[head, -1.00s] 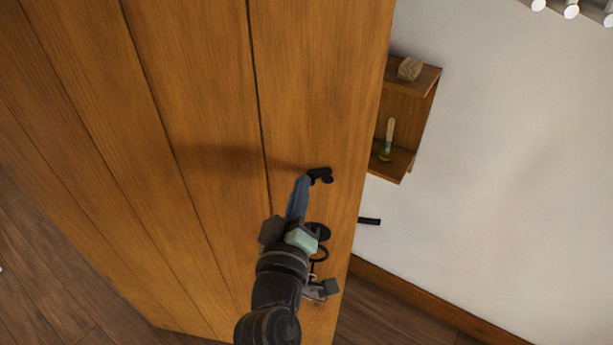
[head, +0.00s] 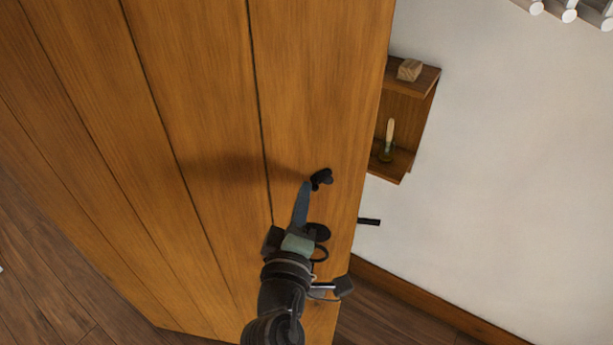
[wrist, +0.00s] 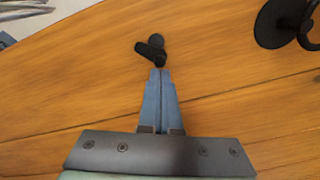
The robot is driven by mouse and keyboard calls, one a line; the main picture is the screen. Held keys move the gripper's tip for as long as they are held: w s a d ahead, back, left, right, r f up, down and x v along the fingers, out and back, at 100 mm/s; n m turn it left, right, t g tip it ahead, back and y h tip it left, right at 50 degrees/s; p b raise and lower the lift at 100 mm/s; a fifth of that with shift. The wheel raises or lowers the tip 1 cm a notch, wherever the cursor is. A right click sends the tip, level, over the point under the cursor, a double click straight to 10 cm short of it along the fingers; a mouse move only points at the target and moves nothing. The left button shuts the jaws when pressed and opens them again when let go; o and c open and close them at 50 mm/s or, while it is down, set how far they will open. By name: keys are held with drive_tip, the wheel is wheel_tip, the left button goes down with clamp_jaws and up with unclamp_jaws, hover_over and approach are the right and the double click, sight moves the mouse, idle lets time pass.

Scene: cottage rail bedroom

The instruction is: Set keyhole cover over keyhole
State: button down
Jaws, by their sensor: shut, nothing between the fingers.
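The black keyhole cover (head: 321,179) is on the wooden door, near its right edge in the head view. In the wrist view it shows as a dark elongated piece (wrist: 147,50) beside a round black part. I cannot tell whether the keyhole itself is covered. My gripper (head: 309,185) is shut and empty, with its blue-grey fingers together. In the wrist view its fingertips (wrist: 160,72) are right at the lower end of the black piece. I cannot tell whether they touch it.
The black door handle's round plate (head: 318,232) and ring sit below the cover, close to my gripper. A wooden wall shelf (head: 403,120) holding a block and a bottle is beyond the door's right edge. A short black bar (head: 369,221) sticks out at that edge.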

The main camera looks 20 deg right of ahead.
drive_tip(key=shift+s+d+f+n, duration=0.1)
drive_tip(key=shift+f+n, duration=0.15)
drive_tip(key=shift+n, duration=0.65)
drive_tip(key=shift+s+d+f+n+p, duration=0.1)
drive_tip(key=shift+d+f+n+p, duration=0.15)
drive_tip(key=shift+n, duration=0.5)
drive_tip(key=shift+s+d+f+n+p, duration=0.1)
drive_tip(key=shift+f+n+p, duration=0.1)
drive_tip(key=shift+n, duration=0.55)
drive_tip(key=shift+w+r, duration=0.1)
